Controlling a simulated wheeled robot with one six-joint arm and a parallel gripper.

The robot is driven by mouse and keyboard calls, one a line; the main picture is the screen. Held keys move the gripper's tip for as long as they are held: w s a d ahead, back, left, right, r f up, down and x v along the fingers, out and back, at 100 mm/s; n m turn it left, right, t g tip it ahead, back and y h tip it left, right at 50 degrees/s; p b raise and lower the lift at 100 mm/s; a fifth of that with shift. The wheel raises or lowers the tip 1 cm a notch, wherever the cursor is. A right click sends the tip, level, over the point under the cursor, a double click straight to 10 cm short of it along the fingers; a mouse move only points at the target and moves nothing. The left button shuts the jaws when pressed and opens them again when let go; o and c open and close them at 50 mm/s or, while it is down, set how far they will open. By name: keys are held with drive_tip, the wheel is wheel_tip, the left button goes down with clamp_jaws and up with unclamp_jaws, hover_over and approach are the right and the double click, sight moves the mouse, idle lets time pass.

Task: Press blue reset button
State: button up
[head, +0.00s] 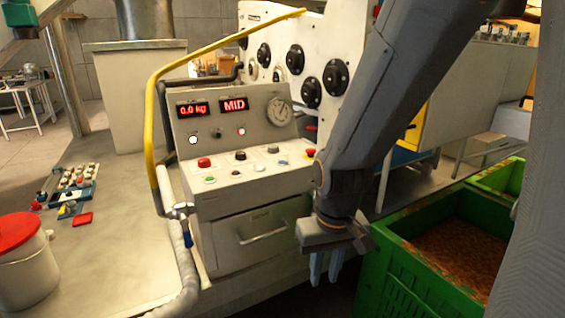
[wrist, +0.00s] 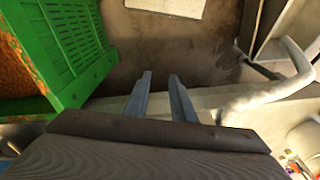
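The grey control panel (head: 245,178) stands at the middle of the head view, its sloped top set with several coloured buttons. A small blue button (head: 283,162) sits at the right end of its lower row, near a red mushroom button (head: 310,153). My gripper (head: 325,280) hangs to the right of the panel and below its top, fingers pointing down. In the wrist view the two fingers (wrist: 160,77) are apart with nothing between them. The wrist view does not show the blue button.
A green crate (head: 385,285) with orange-brown contents stands right of my gripper; it also shows in the wrist view (wrist: 75,50). A yellow rail (head: 151,130) and a grey hose (head: 184,262) run along the panel's left. A white bucket (head: 25,265) with a red lid stands at left.

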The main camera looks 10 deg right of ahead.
clamp_jaws()
idle(1.4)
